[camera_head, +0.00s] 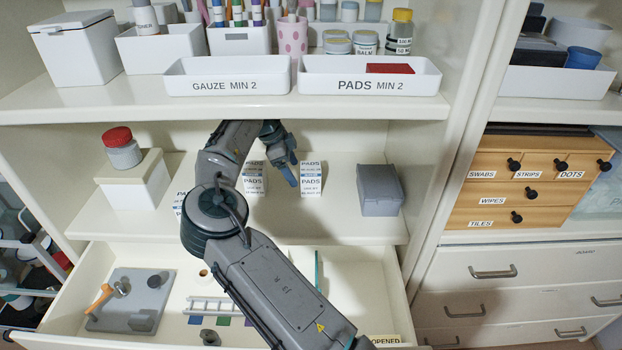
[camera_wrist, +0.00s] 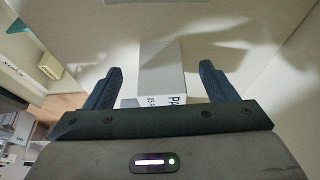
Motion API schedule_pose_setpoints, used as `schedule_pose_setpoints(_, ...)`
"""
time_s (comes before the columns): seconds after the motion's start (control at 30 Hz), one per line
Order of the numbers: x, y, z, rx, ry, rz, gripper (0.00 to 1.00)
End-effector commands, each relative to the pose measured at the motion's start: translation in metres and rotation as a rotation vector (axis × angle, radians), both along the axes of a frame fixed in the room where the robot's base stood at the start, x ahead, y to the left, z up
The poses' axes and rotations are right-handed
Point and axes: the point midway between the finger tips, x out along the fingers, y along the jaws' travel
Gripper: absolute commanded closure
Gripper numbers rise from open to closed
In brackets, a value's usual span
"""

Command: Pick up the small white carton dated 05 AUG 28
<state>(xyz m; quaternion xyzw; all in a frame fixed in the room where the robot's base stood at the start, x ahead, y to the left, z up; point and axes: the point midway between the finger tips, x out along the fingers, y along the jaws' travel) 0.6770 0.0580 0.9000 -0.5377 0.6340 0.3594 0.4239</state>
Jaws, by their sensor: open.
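Several small white cartons with PADS labels stand on the middle shelf: a right one (camera_head: 311,188), a middle one (camera_head: 254,186) and a left one (camera_head: 180,203) partly behind my arm. Their date lines are too small to read. My gripper (camera_head: 284,168) is open above the shelf, between the middle and right cartons in the head view. In the wrist view a pale carton (camera_wrist: 162,62) with partly hidden print lies between the two spread fingers of my gripper (camera_wrist: 160,78), with gaps on both sides. Its lower end is hidden by the gripper body.
A grey box (camera_head: 380,190) stands right of the cartons. A red-lidded jar (camera_head: 122,148) sits on a white box (camera_head: 130,182) at the left. The upper shelf with GAUZE (camera_head: 227,86) and PADS (camera_head: 370,86) trays overhangs. An open drawer (camera_head: 75,275) lies below.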

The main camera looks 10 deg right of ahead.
Motion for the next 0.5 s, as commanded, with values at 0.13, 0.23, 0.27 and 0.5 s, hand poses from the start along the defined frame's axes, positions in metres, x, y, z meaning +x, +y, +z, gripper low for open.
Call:
schedule_pose_setpoints(0.13,-0.002,-0.009,0.0,0.0,0.0,0.001,0.22)
schedule_pose_setpoints(0.23,-0.004,-0.021,0.001,0.0,0.0,-0.002,0.22)
schedule_pose_setpoints(0.27,-0.005,-0.026,0.001,0.0,0.0,-0.002,0.22)
schedule_pose_setpoints(0.5,-0.009,-0.052,-0.007,0.0,0.002,0.003,0.22)
